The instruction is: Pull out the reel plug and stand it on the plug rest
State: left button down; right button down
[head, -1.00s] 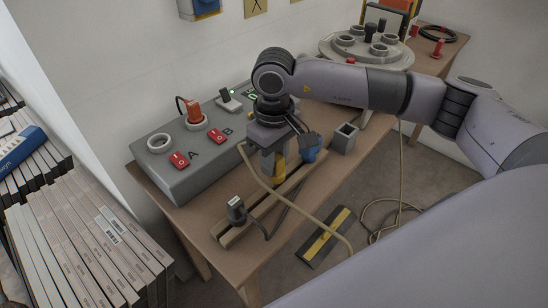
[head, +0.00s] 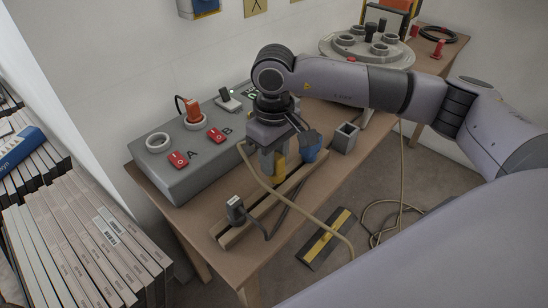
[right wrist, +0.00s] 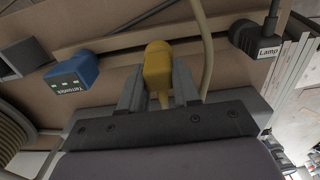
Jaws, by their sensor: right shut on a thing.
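My right gripper (head: 277,160) is shut on a yellow plug (head: 279,174) above the table, by the wooden rest rail (head: 262,208). In the right wrist view the yellow plug (right wrist: 157,66) sits between the two fingers (right wrist: 158,90), with a beige cord beside it. Whether it touches the rail is hidden by the gripper. A black plug (head: 235,207), labelled Lamp in the right wrist view (right wrist: 262,38), stands at the rail's near end. A blue plug (head: 311,151) is at the far part. My left gripper is not in view.
The grey socket box (head: 185,182) has an empty ring socket (head: 158,142), an orange plug (head: 194,108) in another, and red switches A (head: 177,159) and B (head: 216,135). A grey square holder (head: 345,138) stands right. A round socketed unit (head: 366,52) is behind. Beige cord crosses the table's front edge.

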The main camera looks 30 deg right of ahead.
jog(key=shift+f+b, duration=1.15)
jog(key=shift+f, duration=0.1)
dwell(0.3)
jog(key=c, duration=0.7)
grip_release()
jog(key=shift+c, duration=0.2)
jog(key=shift+r+p, duration=1.65)
jog(key=shift+r, duration=1.4)
